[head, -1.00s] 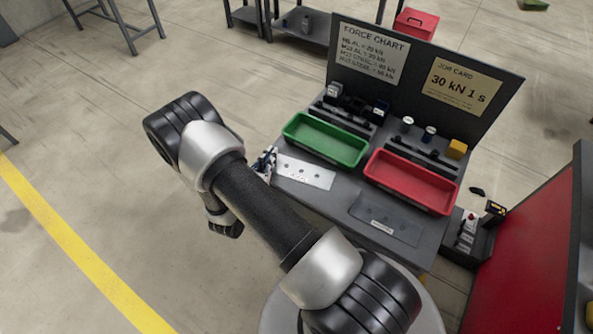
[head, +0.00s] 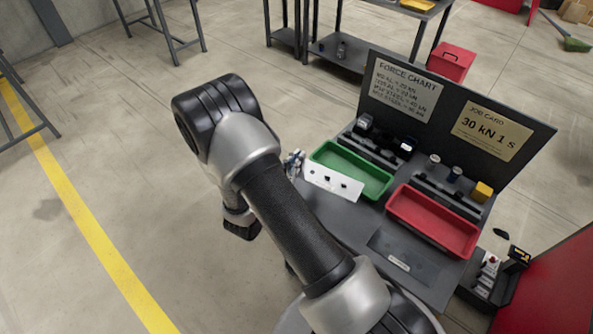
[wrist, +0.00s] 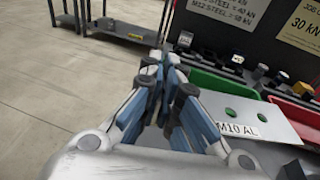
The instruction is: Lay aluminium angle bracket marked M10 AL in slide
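The aluminium angle bracket (head: 333,182) is a pale plate with several dark holes. In the wrist view the bracket (wrist: 250,118) shows the marking M10 AL. My gripper (head: 293,164) is at its left end, partly hidden behind my arm in the head view. In the wrist view my gripper (wrist: 170,82) has its blue-grey fingers close together, with the bracket sticking out to their right. It appears shut on the bracket, raised off the bench and covering part of the green tray's front wall. The exact contact is hidden. I cannot make out the slide.
A green tray (head: 378,184) and a red tray (head: 465,243) stand on the grey bench. A dark labelled plate (head: 382,240) lies in front. A board (head: 540,128) with the force chart and job card rises behind. A control box (head: 490,275) stands at the right.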

